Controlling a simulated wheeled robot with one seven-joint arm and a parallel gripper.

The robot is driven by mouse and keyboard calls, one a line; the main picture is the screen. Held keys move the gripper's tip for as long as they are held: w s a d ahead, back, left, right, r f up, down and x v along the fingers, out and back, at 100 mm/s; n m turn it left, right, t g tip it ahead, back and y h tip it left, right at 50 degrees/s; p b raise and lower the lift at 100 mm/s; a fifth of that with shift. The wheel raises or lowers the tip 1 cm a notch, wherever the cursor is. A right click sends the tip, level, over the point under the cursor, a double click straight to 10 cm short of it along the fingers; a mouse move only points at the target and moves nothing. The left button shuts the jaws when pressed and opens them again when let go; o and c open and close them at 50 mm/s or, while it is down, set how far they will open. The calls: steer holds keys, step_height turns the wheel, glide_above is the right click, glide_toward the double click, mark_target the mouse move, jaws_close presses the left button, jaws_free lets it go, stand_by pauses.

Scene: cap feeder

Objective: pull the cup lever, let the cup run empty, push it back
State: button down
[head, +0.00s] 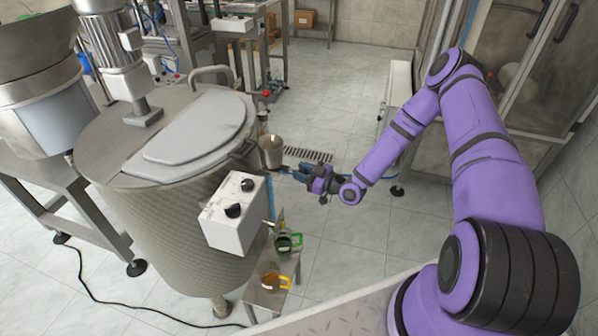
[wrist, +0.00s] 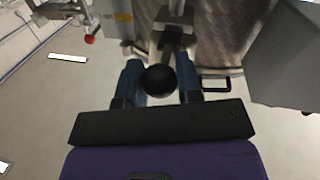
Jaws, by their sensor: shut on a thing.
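The metal cup (head: 271,151) sits at the right side of the large steel tank (head: 175,225), mouth up; its contents cannot be made out. My gripper (head: 292,172) is just below and right of the cup. In the wrist view its blue fingers are shut on the black ball knob (wrist: 159,80) of the cup lever, one finger on each side. A metal fitting (wrist: 172,42) lies just beyond the knob in the wrist view. In the head view the fingers hide the knob.
A white control box (head: 236,213) with black knobs stands out from the tank's front.

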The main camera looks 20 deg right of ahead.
steer(key=shift+v, duration=1.35)
steer(key=shift+w+d, duration=0.2)
steer(key=shift+d, duration=0.05)
steer(key=c, duration=0.8)
jaws_free()
steer(key=v, duration=1.1)
steer(key=shift+w, duration=0.1)
stand_by(1.8)
